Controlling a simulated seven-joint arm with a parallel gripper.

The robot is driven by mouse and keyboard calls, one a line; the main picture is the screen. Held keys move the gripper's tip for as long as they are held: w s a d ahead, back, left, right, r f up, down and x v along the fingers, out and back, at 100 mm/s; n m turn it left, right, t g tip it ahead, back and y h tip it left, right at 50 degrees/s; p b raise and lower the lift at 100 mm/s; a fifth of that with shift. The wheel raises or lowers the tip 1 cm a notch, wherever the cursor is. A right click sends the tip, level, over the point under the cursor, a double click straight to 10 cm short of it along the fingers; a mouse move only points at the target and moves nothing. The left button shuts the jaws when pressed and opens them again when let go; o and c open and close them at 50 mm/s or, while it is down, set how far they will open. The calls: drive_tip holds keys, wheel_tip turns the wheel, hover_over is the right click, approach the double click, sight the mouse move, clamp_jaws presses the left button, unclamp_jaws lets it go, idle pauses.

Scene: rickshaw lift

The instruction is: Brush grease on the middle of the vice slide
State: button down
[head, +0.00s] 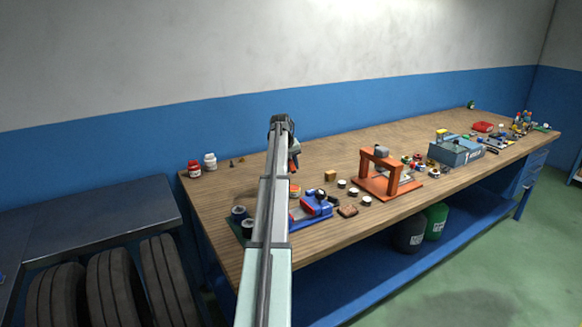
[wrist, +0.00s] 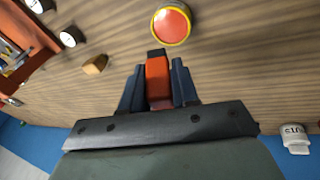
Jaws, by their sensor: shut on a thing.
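The vice (head: 315,207), blue with a red part, stands on the workbench near its front left in the head view, just right of my arm. Its slide is too small to make out, and the vice is not in the wrist view. My gripper (wrist: 158,82) is shut on a brush with a red-orange handle (wrist: 158,70), whose dark end points away from me. In the head view my gripper (head: 293,160) is partly hidden by my arm. A round tin with an orange-red top and yellow rim (wrist: 171,22) sits on the bench beyond the brush; it also shows in the head view (head: 295,191).
An orange press (head: 380,172) stands right of the vice, with several small round pieces between. A wooden block (wrist: 95,64) lies near the tin. Red (head: 194,168) and white (head: 210,161) jars stand at the back left. A blue-grey box (head: 456,150) is farther right.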

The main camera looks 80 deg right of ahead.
drive_tip(key=shift+f, duration=0.15)
drive_tip(key=shift+f, duration=2.85)
drive_tip(key=shift+f, duration=0.5)
drive_tip(key=shift+r, duration=3.5)
drive_tip(key=shift+w, duration=0.1)
